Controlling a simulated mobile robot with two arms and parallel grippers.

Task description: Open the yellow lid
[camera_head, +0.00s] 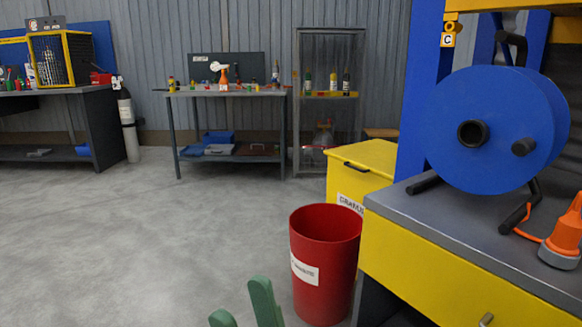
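The yellow lid (372,155) lies shut on a yellow bin (341,186), just right of the picture's middle. The bin has a white label, partly hidden, and a dark handle strip at the lid's front edge. The red bucket and the workbench hide the bin's lower part and right side. My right gripper (241,300) shows as two green fingers at the bottom edge. They stand apart with nothing seen between them, well in front of the bin and left of the red bucket. My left gripper is not in view.
A red waste bucket (323,265) stands directly in front of the yellow bin. A grey-topped workbench (440,226) with a blue hose reel (485,130) and an orange lamp (567,232) closes off the right. Open concrete floor (150,240) lies to the left.

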